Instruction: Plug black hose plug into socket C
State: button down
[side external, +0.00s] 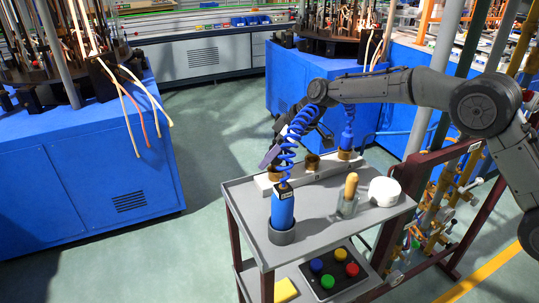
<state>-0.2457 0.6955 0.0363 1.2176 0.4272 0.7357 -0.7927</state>
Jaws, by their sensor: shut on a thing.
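My gripper (268,160) is dark and tilted down to the left, low over the left end of the pale socket bar (329,169). It is shut on what looks like the black hose plug, which I cannot tell apart from the dark fingers. Brass sockets stand on the bar: a left one (274,174) just under my gripper, a middle one (312,161) that looks empty, and a right one (345,154) with a blue hose end (347,132) upright at it. The socket letters are too small to read. Whether the held plug touches the left socket is unclear.
A blue coiled hose (290,142) rises beside my gripper from a blue canister (283,208) in a grey ring. A glass jar with a wooden-handled tool (350,187) and a white roll (384,191) stand on the grey cart top (331,219). A button panel (333,275) lies below.

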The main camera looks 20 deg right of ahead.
jog(key=shift+f, duration=0.65)
jog(key=shift+c, duration=1.9)
grip_release()
notch_tip(320, 180, up, 9)
dwell(0.6)
jog(key=shift+d, duration=0.1)
